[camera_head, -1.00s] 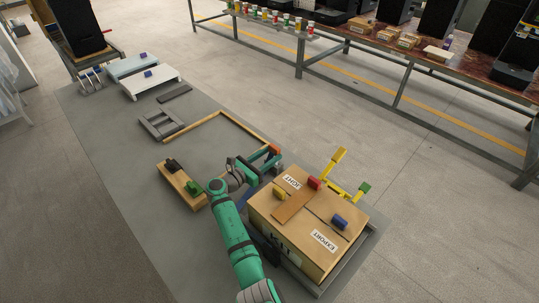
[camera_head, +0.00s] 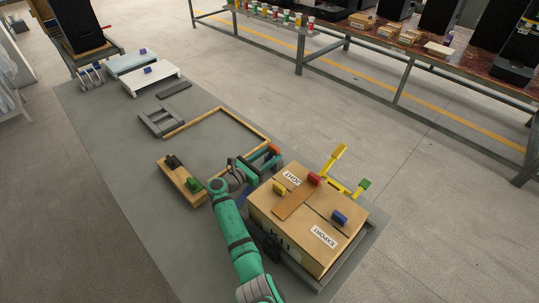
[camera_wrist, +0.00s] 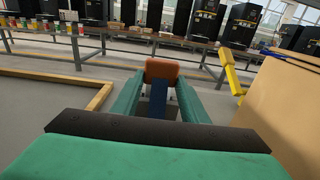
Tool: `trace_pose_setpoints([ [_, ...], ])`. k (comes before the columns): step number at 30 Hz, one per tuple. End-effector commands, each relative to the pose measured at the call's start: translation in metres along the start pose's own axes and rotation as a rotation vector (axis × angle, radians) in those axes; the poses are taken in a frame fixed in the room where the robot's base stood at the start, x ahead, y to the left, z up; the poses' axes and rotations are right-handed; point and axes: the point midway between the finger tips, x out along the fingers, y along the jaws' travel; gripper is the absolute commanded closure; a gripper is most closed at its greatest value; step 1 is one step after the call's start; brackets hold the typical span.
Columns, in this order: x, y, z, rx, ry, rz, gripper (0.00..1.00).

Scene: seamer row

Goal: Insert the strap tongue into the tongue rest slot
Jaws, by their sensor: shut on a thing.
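My gripper (camera_head: 268,159) reaches out left of the big carton's far corner, above the grey platform. In the wrist view its two green fingers (camera_wrist: 158,95) are shut on an orange-brown tab (camera_wrist: 162,70), which I take for the strap tongue. The tab also shows at the fingertips in the head view (camera_head: 275,149). A blue strip (camera_wrist: 158,100) shows below the tab between the fingers; I cannot tell whether it is joined to the tab. I cannot make out the tongue rest slot for sure in either view.
The carton (camera_head: 308,222) carries red, yellow and blue handled pieces and a brown strip, close right of my arm. Yellow bars (camera_head: 338,158) stand behind it. A wooden block (camera_head: 182,182) with green and black parts lies left. A wooden frame (camera_head: 215,118) lies beyond.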

Motion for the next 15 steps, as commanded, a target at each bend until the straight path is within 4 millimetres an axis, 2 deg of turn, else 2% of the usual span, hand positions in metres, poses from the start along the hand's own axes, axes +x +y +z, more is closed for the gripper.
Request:
trace_pose_setpoints([
  [13, 0.0003, 0.0001, -0.0091, 0.000, -0.001, 0.000, 0.86],
  [14, 0.0004, 0.0001, -0.0092, 0.000, -0.001, 0.000, 0.58],
  [15, 0.0003, 0.0001, -0.0090, 0.000, -0.001, 0.000, 0.48],
])
